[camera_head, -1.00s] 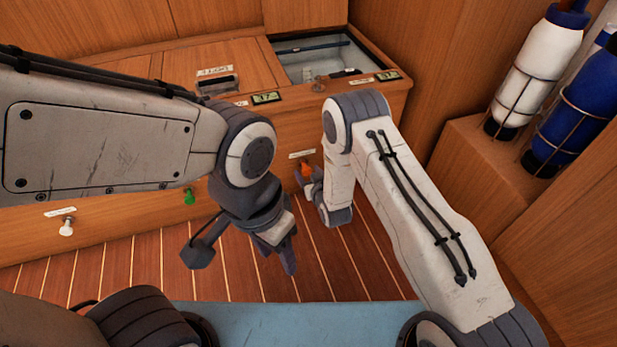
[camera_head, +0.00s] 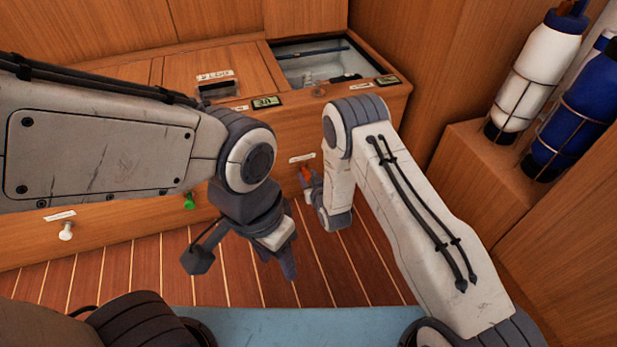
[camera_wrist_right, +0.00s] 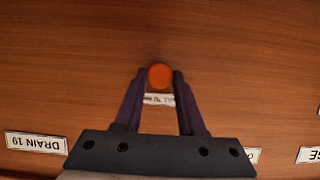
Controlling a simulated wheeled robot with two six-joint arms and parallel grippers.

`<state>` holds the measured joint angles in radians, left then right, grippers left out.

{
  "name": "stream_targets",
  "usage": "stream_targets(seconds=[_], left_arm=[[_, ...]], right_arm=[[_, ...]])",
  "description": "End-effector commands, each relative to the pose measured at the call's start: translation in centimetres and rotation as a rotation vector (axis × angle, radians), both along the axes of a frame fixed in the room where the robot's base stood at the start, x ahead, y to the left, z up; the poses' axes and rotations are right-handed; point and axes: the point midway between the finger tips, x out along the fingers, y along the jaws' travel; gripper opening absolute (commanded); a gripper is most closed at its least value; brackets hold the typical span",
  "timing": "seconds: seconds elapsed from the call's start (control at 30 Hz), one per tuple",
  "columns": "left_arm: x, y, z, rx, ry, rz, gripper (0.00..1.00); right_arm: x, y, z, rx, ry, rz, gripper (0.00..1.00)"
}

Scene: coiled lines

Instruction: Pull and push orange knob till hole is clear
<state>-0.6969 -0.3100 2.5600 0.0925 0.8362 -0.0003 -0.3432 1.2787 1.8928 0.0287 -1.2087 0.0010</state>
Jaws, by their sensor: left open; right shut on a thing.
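The orange knob (camera_head: 306,173) is on the front of the wooden cabinet, under a small white label. My right gripper (camera_head: 311,184) is shut on it. In the right wrist view the round knob (camera_wrist_right: 160,75) sits between the two fingertips, with a label partly hidden behind the fingers. The open hole (camera_head: 303,68) in the cabinet top has pale contents and a dark item near its right side; details are too small to tell. My left gripper (camera_head: 284,258) hangs open and empty over the floor, apart from the cabinet.
A green knob (camera_head: 189,201) and a white knob (camera_head: 66,231) are on the cabinet front to the left. Small displays (camera_head: 267,102) stand on the top edge. White (camera_head: 533,75) and blue (camera_head: 580,122) bottles sit in racks at right. The plank floor is clear.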

Motion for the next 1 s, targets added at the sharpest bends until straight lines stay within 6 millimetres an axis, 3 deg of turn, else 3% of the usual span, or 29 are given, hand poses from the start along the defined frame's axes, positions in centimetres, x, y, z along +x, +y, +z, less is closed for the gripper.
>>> stream_targets(seconds=[1.0], left_arm=[[0.00, 0.00, 0.59, 0.000, 0.000, 0.000, 0.50]], right_arm=[[-0.57, -0.20, 0.03, -0.002, 0.006, 0.000, 0.00]])
